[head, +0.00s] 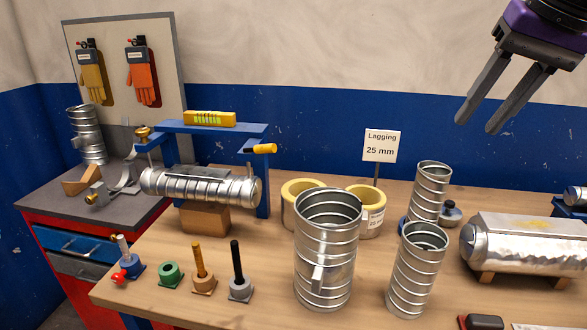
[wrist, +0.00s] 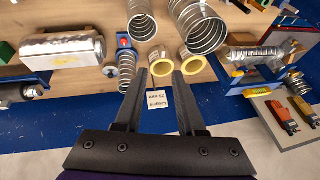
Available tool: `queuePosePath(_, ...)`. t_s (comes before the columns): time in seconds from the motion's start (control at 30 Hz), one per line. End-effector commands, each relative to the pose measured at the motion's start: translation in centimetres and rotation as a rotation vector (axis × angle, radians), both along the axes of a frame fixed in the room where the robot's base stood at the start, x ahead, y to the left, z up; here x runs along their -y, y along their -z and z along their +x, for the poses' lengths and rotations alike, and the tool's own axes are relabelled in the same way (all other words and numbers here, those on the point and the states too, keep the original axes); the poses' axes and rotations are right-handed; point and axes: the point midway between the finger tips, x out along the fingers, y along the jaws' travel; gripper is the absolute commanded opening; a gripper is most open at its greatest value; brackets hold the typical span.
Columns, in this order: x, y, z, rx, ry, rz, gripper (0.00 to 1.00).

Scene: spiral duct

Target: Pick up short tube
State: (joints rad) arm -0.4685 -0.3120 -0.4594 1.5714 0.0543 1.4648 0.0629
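Three upright spiral metal tubes stand on the wooden table. A wide one (head: 325,262) with a small tab on its side is at the front middle. A narrow one (head: 412,278) stands to its right. Another narrow one (head: 430,190) stands behind that, beside a blue part. I cannot tell for sure which is the short tube. The wrist view shows the wide tube (wrist: 198,28), the front narrow tube (wrist: 140,22) and the rear narrow tube (wrist: 127,70). My gripper (head: 479,127) is open and empty, high above the table's back right, apart from everything.
Two yellow-lined rings (head: 369,222) sit behind the wide tube, near a "Lagging 25 mm" sign (head: 382,145). A foil-wrapped duct (head: 525,247) lies at right. A blue frame (head: 263,190) with a horizontal duct (head: 200,187) stands left. Several small posts (head: 203,270) line the front left.

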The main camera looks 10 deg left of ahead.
Motion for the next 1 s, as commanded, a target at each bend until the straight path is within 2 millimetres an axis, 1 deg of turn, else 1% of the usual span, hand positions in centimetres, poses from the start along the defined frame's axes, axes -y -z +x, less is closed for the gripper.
queuePosePath(0.03, -4.0, 15.1, 8.0, -0.386, -0.016, -0.198, 0.39)
queuePosePath(0.17, -4.7, 15.0, 8.1, -0.382, -0.060, -0.210, 0.39)
queuePosePath(0.27, -4.9, 15.5, 8.0, -0.383, -0.073, -0.212, 0.39)
queuePosePath(0.37, -4.9, 16.8, 8.0, -0.381, -0.074, -0.211, 0.39)
queuePosePath(0.7, -5.2, 23.9, 7.8, -0.377, -0.083, -0.208, 0.39)
queuePosePath(0.8, -5.2, 25.5, 7.8, -0.376, -0.083, -0.207, 0.39)
queuePosePath(0.9, -5.2, 26.5, 7.8, -0.376, -0.081, -0.208, 0.39)
queuePosePath(1.0, -5.1, 27.0, 7.9, -0.375, -0.078, -0.209, 0.39)
